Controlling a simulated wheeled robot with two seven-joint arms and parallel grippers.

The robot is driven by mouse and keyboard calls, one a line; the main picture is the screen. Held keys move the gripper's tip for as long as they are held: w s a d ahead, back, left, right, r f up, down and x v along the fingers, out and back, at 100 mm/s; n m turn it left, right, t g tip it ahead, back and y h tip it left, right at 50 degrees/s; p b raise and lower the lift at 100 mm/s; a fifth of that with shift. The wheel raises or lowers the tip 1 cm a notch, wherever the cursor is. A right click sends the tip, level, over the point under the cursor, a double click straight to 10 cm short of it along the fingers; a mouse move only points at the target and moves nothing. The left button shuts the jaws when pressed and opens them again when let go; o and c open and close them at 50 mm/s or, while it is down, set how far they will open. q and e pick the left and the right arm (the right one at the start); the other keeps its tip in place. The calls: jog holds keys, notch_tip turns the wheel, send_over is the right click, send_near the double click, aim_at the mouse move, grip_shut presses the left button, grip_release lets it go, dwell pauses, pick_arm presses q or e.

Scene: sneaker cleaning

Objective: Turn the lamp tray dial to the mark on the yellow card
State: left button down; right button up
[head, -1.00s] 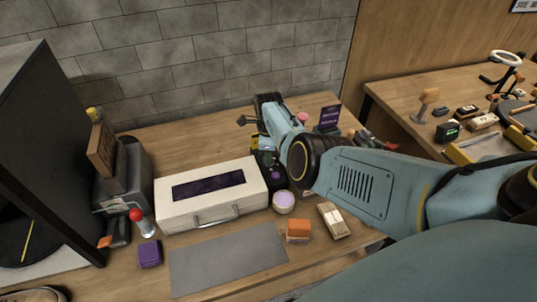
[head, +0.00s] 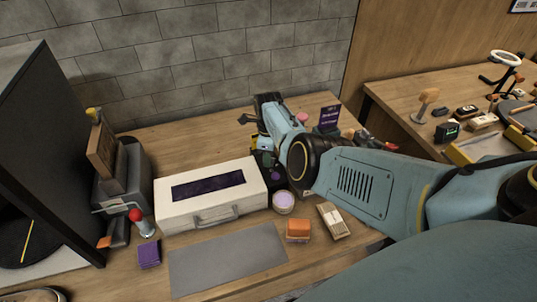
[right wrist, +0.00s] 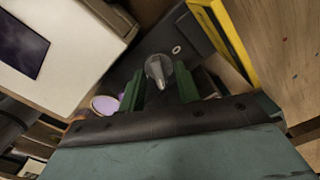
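A grey dial knob (right wrist: 158,70) with a raised pointer ridge sits on a dark grey panel (right wrist: 158,32) in the right wrist view. The ridge points toward the bottom of that picture. My right gripper (right wrist: 160,77) is open, with one green finger on each side of the knob; I cannot tell whether they touch it. A yellow-edged piece (right wrist: 238,42) stands beside the panel; no mark is readable on it, and I cannot tell if it is the card. In the head view, my right wrist (head: 280,125) largely hides the dial area. My left gripper is not in view.
A white case (head: 210,214) with a dark window stands left of the dial area. A lilac-topped jar (head: 283,201), an orange-topped block (head: 298,229) and a grey mat (head: 225,262) lie in front. A dark purple sign (head: 329,117) stands behind my right arm.

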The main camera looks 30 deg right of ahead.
jog(key=shift+a+r+p, duration=0.1)
jog(key=shift+r+p, duration=0.2)
jog(key=shift+r, duration=0.15)
notch_tip(320, 180, up, 12)
jog(key=p, duration=0.2)
jog(key=shift+r, duration=0.25)
